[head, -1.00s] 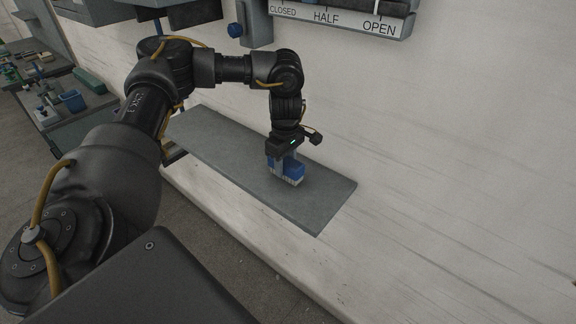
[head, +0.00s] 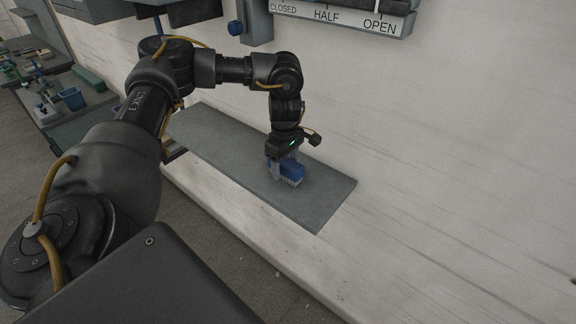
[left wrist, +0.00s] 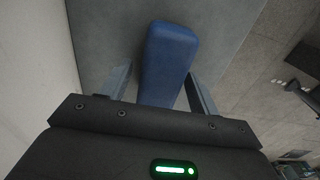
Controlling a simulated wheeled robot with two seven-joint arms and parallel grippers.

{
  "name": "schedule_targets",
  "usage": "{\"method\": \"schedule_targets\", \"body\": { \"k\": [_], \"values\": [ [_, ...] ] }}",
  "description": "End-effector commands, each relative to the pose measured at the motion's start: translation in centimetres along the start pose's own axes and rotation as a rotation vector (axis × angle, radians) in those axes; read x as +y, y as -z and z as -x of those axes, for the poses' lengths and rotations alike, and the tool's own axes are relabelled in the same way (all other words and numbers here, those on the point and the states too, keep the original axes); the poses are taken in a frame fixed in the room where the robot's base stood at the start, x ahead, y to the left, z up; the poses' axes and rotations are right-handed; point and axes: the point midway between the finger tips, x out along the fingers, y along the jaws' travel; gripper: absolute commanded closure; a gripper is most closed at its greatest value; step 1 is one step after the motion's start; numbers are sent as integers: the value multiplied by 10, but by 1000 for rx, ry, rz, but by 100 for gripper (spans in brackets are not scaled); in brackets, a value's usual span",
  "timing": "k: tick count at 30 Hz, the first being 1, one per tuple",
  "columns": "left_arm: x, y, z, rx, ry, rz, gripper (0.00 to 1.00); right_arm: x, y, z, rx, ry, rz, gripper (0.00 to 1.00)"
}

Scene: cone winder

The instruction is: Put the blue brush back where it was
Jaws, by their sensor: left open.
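The blue brush (head: 291,169) rests on the grey wall shelf (head: 325,196), with its pale bristles down on the shelf. My left gripper (head: 284,173) points down over the brush. Its fingers stand either side of the blue back. In the left wrist view the brush (left wrist: 168,58) lies lengthwise between the two grey fingers of my left gripper (left wrist: 160,92), with a gap showing at each side. The gripper is open. My right gripper is not in any view.
A sign with CLOSED, HALF and OPEN (head: 326,17) is on the wall above. A bench with a blue bin (head: 72,98) and a green block (head: 88,78) stands at the left. The right end of the shelf is clear.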

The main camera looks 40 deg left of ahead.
Motion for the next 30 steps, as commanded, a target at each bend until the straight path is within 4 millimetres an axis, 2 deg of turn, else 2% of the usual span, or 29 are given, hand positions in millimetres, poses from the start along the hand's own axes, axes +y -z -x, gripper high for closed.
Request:
{"method": "schedule_targets", "body": {
  "k": [5,9,15,21,30],
  "values": [
    [2,-1,23,-3,-8,-2,38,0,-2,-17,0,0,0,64],
    [2,-1,47,0,-8,-2,38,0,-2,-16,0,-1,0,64],
    [1,-1,67,0,-5,-2,38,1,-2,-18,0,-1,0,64],
    [0,0,74,0,-3,-1,38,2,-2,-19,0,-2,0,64],
    [0,-1,74,0,-2,-1,38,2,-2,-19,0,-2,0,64]
  ]
}}
